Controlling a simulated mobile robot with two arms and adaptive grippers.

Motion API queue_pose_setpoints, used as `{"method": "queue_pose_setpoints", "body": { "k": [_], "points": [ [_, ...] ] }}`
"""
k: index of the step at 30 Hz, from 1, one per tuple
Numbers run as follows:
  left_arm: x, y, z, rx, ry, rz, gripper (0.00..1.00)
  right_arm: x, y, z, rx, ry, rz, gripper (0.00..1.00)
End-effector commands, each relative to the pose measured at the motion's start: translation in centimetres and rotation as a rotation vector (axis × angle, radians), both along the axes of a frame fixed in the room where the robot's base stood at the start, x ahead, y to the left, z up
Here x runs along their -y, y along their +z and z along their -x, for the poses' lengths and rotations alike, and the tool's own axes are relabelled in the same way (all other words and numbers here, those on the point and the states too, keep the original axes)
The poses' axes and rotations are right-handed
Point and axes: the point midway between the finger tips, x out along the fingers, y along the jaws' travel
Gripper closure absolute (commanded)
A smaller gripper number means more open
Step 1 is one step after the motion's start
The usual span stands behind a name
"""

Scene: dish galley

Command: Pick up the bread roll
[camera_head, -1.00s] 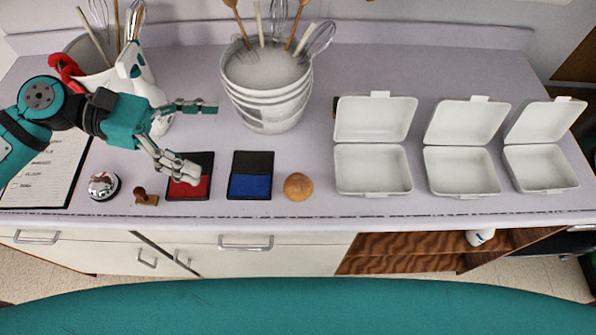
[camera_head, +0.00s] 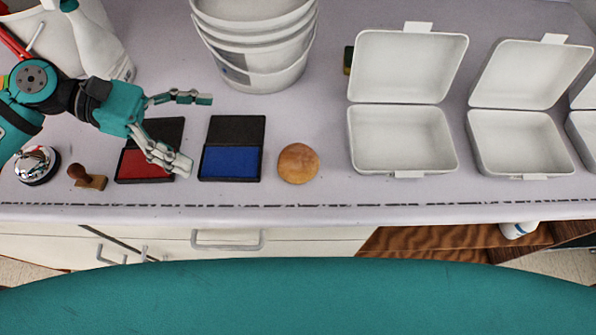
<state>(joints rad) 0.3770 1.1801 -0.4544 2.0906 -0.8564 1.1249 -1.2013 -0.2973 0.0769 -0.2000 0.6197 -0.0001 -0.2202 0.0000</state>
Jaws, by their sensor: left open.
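The bread roll (camera_head: 298,163) is round and golden brown. It lies on the grey counter between the blue ink pad and the nearest white box. My left gripper (camera_head: 200,132) comes in from the left with its two fingers spread apart and nothing between them. It is over the red and blue ink pads, left of the roll and clear of it. My right gripper does not show.
The blue ink pad (camera_head: 231,163) and red ink pad (camera_head: 141,165) lie left of the roll. A wooden stamp (camera_head: 87,178) and a bell (camera_head: 36,165) are further left. Stacked white buckets (camera_head: 254,50) stand behind. Open white boxes (camera_head: 402,140) stand to the right.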

Motion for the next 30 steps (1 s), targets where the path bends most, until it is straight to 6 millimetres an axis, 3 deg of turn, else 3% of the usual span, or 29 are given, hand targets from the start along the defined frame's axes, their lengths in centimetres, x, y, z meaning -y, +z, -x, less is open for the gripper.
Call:
{"method": "queue_pose_setpoints", "body": {
  "k": [1,4,18,30],
  "points": [
    [0.0,-1.1,0.0,0.001,0.0,0.0,0.02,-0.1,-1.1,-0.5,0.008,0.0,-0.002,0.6],
    [0.5,-1.4,0.1,0.0,-0.001,0.001,0.02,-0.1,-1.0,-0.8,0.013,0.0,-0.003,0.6],
    [9.1,-4.4,0.9,-0.001,-0.003,0.004,0.02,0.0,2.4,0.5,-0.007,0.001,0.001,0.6],
    [12.7,-5.8,0.9,-0.001,-0.001,0.003,0.02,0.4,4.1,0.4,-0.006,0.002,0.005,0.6]
  ]
}}
